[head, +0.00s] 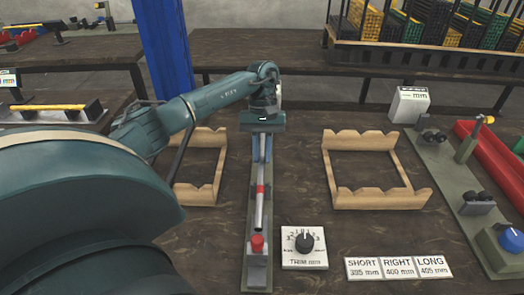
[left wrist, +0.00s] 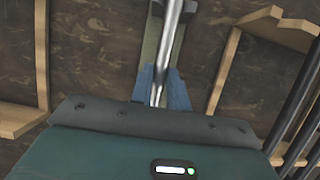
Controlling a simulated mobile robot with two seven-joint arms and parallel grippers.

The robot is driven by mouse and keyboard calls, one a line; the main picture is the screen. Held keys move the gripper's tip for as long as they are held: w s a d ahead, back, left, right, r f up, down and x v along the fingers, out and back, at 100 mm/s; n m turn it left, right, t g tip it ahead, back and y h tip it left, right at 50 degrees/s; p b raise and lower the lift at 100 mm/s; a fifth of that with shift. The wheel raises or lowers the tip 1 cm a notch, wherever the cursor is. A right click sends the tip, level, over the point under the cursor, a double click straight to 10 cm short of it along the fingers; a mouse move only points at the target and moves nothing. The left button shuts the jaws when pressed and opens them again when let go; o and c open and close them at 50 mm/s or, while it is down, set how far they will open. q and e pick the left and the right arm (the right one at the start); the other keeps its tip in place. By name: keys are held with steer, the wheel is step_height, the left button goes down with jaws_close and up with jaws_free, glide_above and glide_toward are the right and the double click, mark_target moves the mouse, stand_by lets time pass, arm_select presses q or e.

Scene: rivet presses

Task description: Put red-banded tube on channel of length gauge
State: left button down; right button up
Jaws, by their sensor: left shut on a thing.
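The red-banded tube (head: 260,205) is a thin metal tube with a red band, lying lengthwise over the length gauge. The left wrist view shows the tube (left wrist: 170,45) between the blue fingers (left wrist: 161,88), in line with the gauge below. I cannot tell whether the tube touches the channel. My right gripper is not in view.
Wooden notched racks stand left (head: 203,140) and right (head: 365,140) of the gauge. A trim dial (head: 304,262) and length labels (head: 398,268) lie at the near right. A green-grey fixture (head: 455,190) and red tray (head: 495,160) are at the far right.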

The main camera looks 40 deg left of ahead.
arm_select(q)
steer(key=c, duration=1.3)
jaws_free()
steer(key=shift+c, duration=0.2)
steer(key=p+v, duration=0.2)
steer(key=v, duration=1)
steer(key=shift+s+d, duration=0.15)
